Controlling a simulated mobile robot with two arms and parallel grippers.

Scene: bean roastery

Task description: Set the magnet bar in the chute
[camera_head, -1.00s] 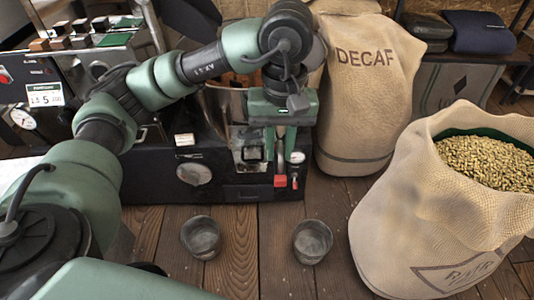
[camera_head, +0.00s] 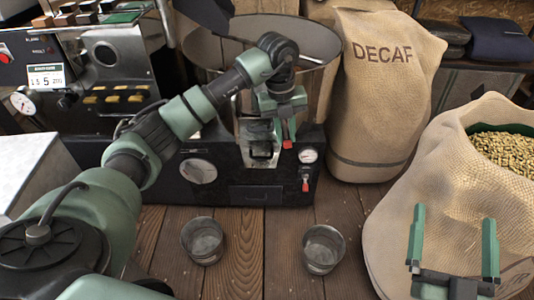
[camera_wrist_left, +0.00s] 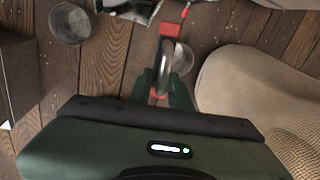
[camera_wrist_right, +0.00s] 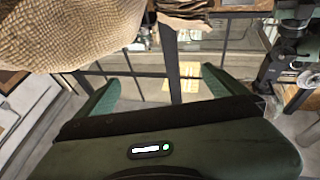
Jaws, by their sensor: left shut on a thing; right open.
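My left gripper (camera_head: 287,118) is in front of the big roaster drum, pointing down. It is shut on a small red and grey piece, likely the magnet bar (camera_head: 287,134). In the left wrist view a grey rounded part (camera_wrist_left: 163,66) and red parts (camera_wrist_left: 169,30) show at its fingers; the bar's full shape is hidden. A shiny metal chute (camera_head: 262,150) is on the machine's front, just left of and below the gripper. The bar appears outside it, though depth is unclear. My right gripper (camera_head: 453,215) is open and empty, in front of the bean sack.
A DECAF sack (camera_head: 382,95) stands behind, right of the machine. An open sack of beans (camera_head: 425,190) fills the right. A gauge (camera_head: 308,155) and red-tipped lever (camera_head: 305,185) are close right of the chute.

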